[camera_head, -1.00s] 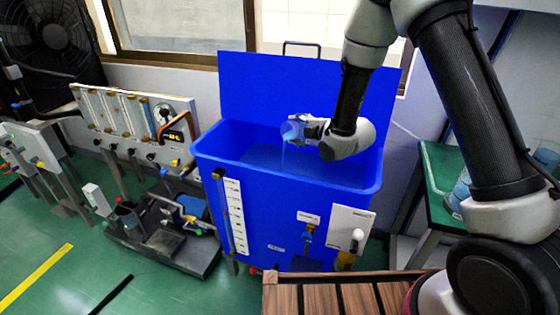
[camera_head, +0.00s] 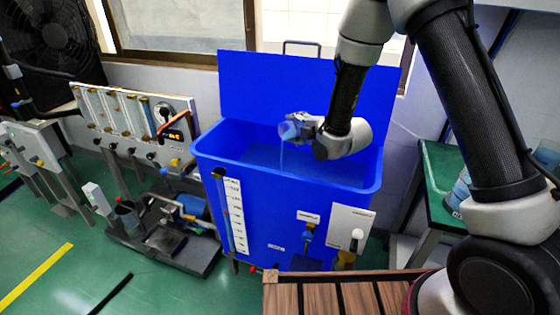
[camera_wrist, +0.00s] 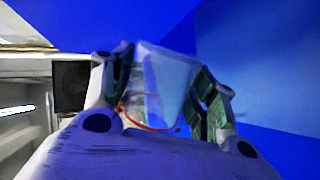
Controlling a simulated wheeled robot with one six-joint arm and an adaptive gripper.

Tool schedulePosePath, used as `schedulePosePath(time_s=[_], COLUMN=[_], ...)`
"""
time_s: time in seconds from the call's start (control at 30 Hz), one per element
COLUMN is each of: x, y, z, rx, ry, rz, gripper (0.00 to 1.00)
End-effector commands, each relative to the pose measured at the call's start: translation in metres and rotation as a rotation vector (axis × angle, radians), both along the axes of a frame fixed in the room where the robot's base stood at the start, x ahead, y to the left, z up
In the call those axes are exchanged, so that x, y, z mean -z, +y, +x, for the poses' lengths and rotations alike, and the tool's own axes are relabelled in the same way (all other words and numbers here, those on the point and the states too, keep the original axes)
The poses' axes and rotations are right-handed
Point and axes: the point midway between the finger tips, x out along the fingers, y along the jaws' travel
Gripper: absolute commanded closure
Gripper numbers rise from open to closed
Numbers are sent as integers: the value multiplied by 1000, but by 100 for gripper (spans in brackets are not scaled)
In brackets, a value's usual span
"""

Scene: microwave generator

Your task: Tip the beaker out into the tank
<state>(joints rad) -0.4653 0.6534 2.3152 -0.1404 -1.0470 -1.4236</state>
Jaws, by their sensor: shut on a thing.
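The beaker (camera_head: 287,130) is clear with a bluish tint and is tilted, its mouth toward the left, over the open tank. A thin light-blue stream falls from its mouth into the tank. The tank (camera_head: 215,154) is a large blue bin with a raised blue lid behind it and liquid inside. My gripper (camera_head: 301,127) is shut on the beaker, above the tank's opening. In the wrist view the beaker (camera_wrist: 165,75) shows between the two fingers, translucent against blue. How much liquid is left in it cannot be told.
A green-topped bench (camera_head: 437,205) with blue-tinted vessels (camera_head: 460,190) stands at the right. A wooden slatted surface (camera_head: 340,295) is in front. Panels with flow tubes (camera_head: 130,110) and a pump rig (camera_head: 165,235) stand left of the tank.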

Motion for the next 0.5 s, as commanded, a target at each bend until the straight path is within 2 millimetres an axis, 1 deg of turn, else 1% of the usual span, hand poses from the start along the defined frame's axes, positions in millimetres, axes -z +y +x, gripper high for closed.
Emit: schedulePosePath(time_s=[0.5], x=[-4], y=[2], z=[-1], rx=[-1], ry=[-36], rz=[-43], gripper=[72])
